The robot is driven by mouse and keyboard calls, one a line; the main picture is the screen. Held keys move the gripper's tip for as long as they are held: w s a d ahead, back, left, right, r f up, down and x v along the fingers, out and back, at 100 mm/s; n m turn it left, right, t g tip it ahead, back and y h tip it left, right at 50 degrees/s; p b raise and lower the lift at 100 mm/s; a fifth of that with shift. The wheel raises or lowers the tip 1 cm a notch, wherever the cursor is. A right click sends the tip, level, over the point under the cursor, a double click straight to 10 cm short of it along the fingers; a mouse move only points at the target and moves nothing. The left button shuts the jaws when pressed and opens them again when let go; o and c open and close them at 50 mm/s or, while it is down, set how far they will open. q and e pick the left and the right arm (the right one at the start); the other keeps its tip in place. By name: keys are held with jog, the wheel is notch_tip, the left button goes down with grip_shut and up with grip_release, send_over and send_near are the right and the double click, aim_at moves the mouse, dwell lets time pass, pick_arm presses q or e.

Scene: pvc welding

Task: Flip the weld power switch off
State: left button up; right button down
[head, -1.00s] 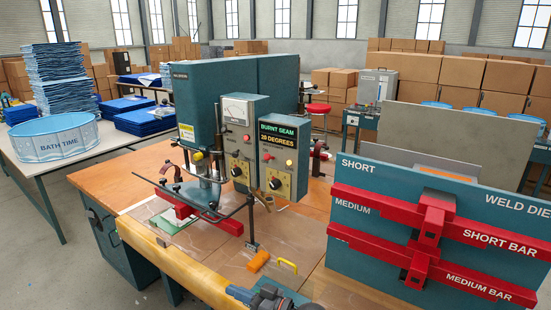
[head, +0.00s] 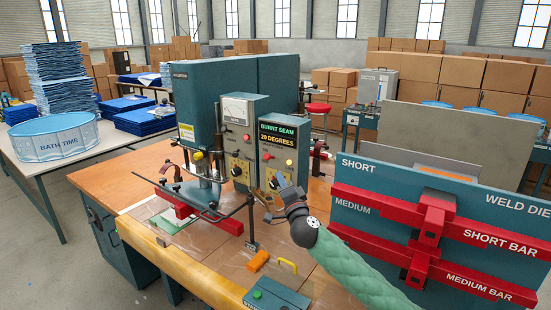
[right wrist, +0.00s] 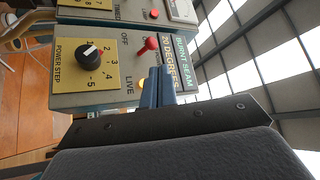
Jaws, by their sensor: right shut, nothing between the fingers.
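The grey-green control box (head: 283,150) has a "BURNT SEAM 20 DEGREES" display. In the right wrist view its panel (right wrist: 112,72) appears sideways, with OFF and LIVE labels. A switch with a red ball tip (right wrist: 148,45) stands out near OFF; it shows as a red spot (head: 267,157) in the head view. I cannot tell its exact setting. My right gripper (head: 272,191) is shut and empty, in front of the lower panel. In the right wrist view its blue fingers (right wrist: 155,86) are near the LIVE side, apart from the red tip. My left gripper is not in view.
A power step knob (right wrist: 92,52) on a yellow plate sits below the switch. A second control box (head: 240,140) stands to the left. The weld die rack (head: 375,185) with red bars is close on the right. An orange block (head: 259,260) and a yellow handle lie on the bench.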

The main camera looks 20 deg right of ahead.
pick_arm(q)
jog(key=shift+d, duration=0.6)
pick_arm(e)
jog(key=shift+w+d+r+m+g+h, duration=0.1)
jog(key=shift+w+d+m+g+h, duration=0.2)
jog(key=shift+w+d+m+h, duration=0.45)
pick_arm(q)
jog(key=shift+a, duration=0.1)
pick_arm(e)
jog(key=shift+s+d, duration=0.1)
jog(key=p+x, duration=0.3)
jog(key=x, duration=0.6)
jog(key=shift+s+r, duration=0.1)
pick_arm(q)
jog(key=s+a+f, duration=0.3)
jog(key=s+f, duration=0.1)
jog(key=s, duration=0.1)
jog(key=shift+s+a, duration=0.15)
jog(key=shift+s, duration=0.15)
pick_arm(e)
jog(key=shift+w+r, duration=0.1)
jog(key=shift+w, duration=0.5)
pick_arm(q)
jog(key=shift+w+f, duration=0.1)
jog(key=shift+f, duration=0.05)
pick_arm(e)
jog(key=shift+n, duration=0.25)
